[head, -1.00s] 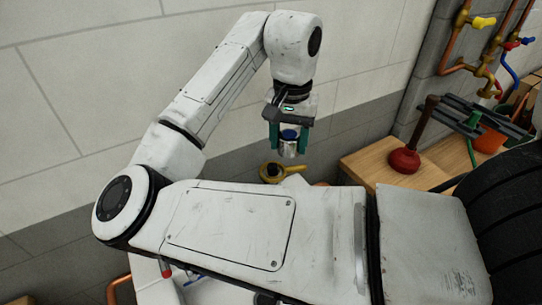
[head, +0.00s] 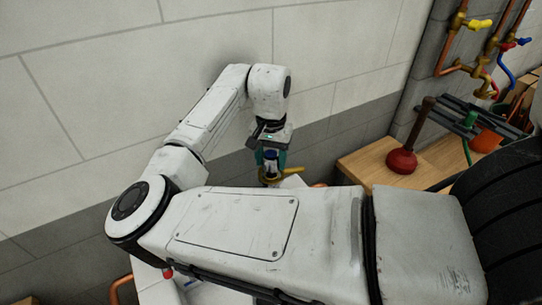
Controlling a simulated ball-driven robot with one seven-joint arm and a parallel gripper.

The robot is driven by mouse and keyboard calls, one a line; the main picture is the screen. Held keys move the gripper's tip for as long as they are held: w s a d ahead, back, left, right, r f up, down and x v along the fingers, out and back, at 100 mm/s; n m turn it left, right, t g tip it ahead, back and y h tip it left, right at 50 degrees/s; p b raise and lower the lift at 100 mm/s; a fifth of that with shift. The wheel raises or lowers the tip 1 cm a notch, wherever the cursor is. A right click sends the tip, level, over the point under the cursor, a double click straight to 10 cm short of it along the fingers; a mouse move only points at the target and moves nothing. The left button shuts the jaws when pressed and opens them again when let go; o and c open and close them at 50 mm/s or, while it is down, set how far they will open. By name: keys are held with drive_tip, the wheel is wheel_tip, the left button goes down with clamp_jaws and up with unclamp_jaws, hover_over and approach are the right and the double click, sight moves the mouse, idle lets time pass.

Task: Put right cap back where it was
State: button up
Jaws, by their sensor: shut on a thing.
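The right cap (head: 270,155), silvery with a blue top, is between the teal fingers of my gripper (head: 271,167) in the head view. My gripper points down and is shut on the cap. A brass fitting (head: 293,171) with a side arm reaching right is at the fingertips. The fingers and cap hide most of the fitting, so I cannot tell whether the cap touches it or is seated on it.
A wooden bench (head: 365,165) with a red plunger (head: 402,160) stands to the right. Copper pipes with yellow, red and blue valve handles (head: 480,24) run up the wall behind. A tiled wall (head: 100,90) is close behind my arm. A white surface (head: 208,293) lies below.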

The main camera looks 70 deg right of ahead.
drive_tip(key=shift+f, duration=0.35)
drive_tip(key=shift+f, duration=0.2)
drive_tip(key=o, duration=1.1)
drive_tip(key=shift+c, duration=0.2)
